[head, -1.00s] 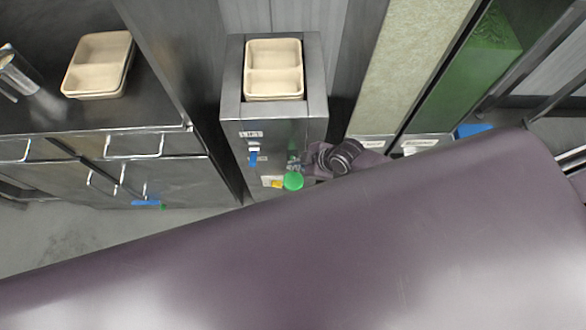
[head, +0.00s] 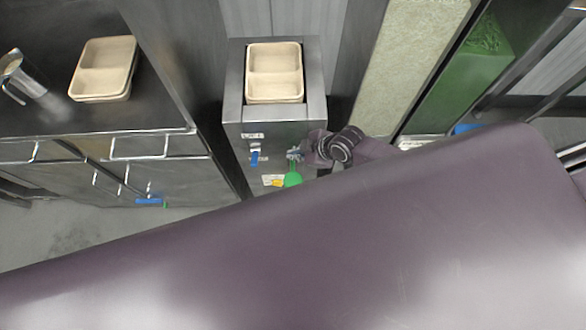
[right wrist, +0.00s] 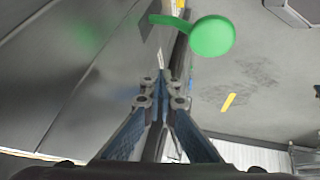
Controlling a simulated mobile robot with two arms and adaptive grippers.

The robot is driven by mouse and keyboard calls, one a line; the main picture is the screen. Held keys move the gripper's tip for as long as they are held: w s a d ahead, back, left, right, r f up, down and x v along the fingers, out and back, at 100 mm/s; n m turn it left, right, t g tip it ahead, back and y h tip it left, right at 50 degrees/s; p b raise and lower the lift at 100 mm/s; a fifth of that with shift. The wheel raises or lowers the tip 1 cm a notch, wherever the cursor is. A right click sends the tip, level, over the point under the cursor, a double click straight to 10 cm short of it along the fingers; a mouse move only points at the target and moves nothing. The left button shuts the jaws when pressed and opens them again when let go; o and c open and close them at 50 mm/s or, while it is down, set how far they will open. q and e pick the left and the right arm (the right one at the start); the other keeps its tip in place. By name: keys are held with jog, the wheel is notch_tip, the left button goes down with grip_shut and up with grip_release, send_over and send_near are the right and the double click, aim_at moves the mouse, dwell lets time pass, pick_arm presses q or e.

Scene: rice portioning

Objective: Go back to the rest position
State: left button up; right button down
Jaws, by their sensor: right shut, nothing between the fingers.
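My right gripper (head: 294,154) is at the front face of the grey dispenser (head: 232,112), just above a green round knob (head: 293,179). In the right wrist view, the fingers (right wrist: 161,88) are shut with nothing between them. The green knob (right wrist: 211,36) and its stalk are beyond the fingertips, apart from them in the picture. In the head view I cannot tell whether the gripper touches the knob. My left gripper is not in view.
A two-part beige tray (head: 274,75) sits in the dispenser top. Stacked beige trays (head: 104,68) and a metal jug (head: 20,78) stand on the left counter (head: 60,120). A large purple surface covers the lower head view. Grey floor (head: 90,228) shows at lower left.

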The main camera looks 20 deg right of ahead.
dwell(0.7)
jog(key=s+d+f+m+h+b, duration=0.25)
jog(key=s+d+f, duration=0.2)
jog(key=f, duration=0.55)
jog(key=s+d+f+m+h+b, duration=0.1)
jog(key=s+d+f+m+b, duration=0.25)
jog(key=s+f, duration=0.45)
jog(key=s+f+m+g+b, duration=0.1)
jog(key=s+f, duration=0.4)
jog(key=s, duration=0.3)
jog(key=s+d+f+m+g+b, duration=0.1)
jog(key=s+f+m, duration=0.1)
jog(key=s+f, duration=0.3)
jog(key=s+f+m+g+h+b, duration=0.1)
jog(key=s+f, duration=0.4)
jog(key=s, duration=0.6)
jog(key=shift+s+d+f+m+g, duration=0.3)
jog(key=shift+d+f+m+g, duration=0.1)
jog(key=shift+g, duration=0.1)
